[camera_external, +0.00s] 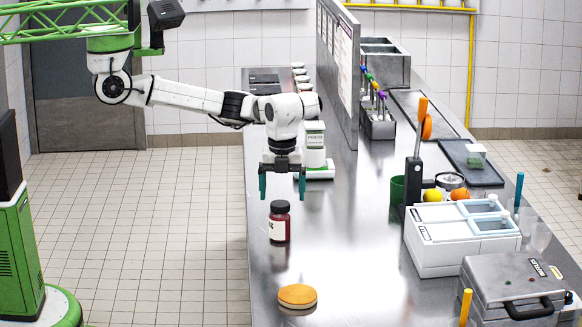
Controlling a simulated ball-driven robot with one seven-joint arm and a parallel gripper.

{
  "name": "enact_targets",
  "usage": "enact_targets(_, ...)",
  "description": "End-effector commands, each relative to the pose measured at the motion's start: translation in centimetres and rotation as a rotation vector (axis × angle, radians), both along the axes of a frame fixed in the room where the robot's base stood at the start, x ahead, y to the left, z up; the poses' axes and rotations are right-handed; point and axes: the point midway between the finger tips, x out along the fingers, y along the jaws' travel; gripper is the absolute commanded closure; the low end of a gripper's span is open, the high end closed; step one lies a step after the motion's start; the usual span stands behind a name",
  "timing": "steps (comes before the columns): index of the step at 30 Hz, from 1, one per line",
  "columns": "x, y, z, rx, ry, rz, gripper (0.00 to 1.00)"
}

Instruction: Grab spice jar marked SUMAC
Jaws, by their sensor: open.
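A spice jar (279,222) with a dark lid, dark red contents and a white label stands upright on the steel counter (345,245) near its left edge. The label's lettering is too small to read for certain. My gripper (282,192) points down just above the jar, with its two green fingers apart and nothing between them. The fingertips are around the height of the jar's lid in the picture; whether they straddle it or stand behind it I cannot tell.
An orange-topped round container (297,296) sits in front of the jar. A white machine labelled PESTO (315,150) stands behind my gripper. A tall panel (338,70), a white bin unit (462,235) and a grey case (515,290) stand to the right. The middle counter is clear.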

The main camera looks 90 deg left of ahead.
Motion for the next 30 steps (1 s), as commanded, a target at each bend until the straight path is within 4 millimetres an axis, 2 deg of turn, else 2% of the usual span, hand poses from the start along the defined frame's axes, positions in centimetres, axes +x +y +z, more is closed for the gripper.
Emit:
enact_targets(4, 0.0, 0.0, -2.2, -0.001, 0.0, 0.001, 0.09)
enact_targets(11, -0.1, -0.1, -3.9, -0.002, 0.0, 0.0, 0.09)
enact_targets(21, -0.6, -0.4, -8.2, -0.003, 0.0, 0.001, 0.09)
enact_targets(30, -0.6, -0.4, -8.7, -0.003, -0.001, 0.0, 0.09)
